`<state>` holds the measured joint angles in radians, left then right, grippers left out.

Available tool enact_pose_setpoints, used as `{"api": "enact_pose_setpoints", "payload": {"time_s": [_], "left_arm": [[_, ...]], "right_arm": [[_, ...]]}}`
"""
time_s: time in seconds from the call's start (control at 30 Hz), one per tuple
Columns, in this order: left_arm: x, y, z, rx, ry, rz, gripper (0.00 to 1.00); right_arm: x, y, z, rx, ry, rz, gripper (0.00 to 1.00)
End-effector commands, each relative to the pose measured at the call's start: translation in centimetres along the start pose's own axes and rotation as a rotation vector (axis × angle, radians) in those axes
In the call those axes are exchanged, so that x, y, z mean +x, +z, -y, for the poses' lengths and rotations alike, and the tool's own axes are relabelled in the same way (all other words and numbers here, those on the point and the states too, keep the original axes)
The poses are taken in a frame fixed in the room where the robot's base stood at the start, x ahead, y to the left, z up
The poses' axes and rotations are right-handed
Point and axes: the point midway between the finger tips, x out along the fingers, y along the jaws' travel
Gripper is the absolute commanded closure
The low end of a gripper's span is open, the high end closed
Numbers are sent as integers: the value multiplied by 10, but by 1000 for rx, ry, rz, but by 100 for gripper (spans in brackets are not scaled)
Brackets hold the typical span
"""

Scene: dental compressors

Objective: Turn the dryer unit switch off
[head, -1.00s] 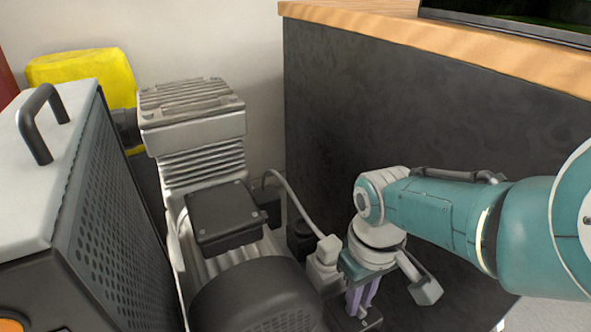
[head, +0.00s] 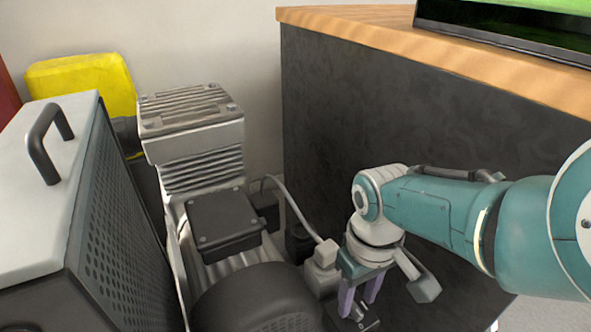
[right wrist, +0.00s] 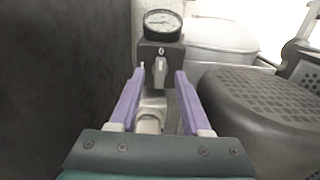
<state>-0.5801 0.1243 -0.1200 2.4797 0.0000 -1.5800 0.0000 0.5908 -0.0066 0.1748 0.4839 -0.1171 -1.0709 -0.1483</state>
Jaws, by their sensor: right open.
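A dark grey switch box (right wrist: 168,54) shows in the right wrist view, with a round pressure gauge (right wrist: 162,24) above it. A small light metal switch lever (right wrist: 160,70) is on its face, pointing up in the picture below a white "0" mark. My right gripper (right wrist: 160,77) is open, its purple fingers either side of the lever with a gap on each side. In the head view my right gripper (head: 358,306) points down beside the motor, over the box (head: 368,324), which is mostly hidden. My left gripper is not in view.
The grey compressor motor (head: 258,298) with its black terminal box (head: 224,222) stands left of my right gripper. A dark cabinet (head: 400,115) with a wooden top is close behind and right. A grey perforated housing (head: 110,225) is at left, a yellow object (head: 80,82) behind it.

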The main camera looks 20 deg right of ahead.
Motion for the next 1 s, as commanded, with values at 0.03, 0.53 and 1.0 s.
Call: {"api": "enact_pose_setpoints", "payload": {"time_s": [0.03,0.53,1.0], "left_arm": [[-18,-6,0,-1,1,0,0],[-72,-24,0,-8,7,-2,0],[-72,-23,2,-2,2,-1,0]], "right_arm": [[-19,0,0,0,0,-1,52],[-82,0,0,0,0,-1,52],[-81,0,0,0,0,-1,52]]}}
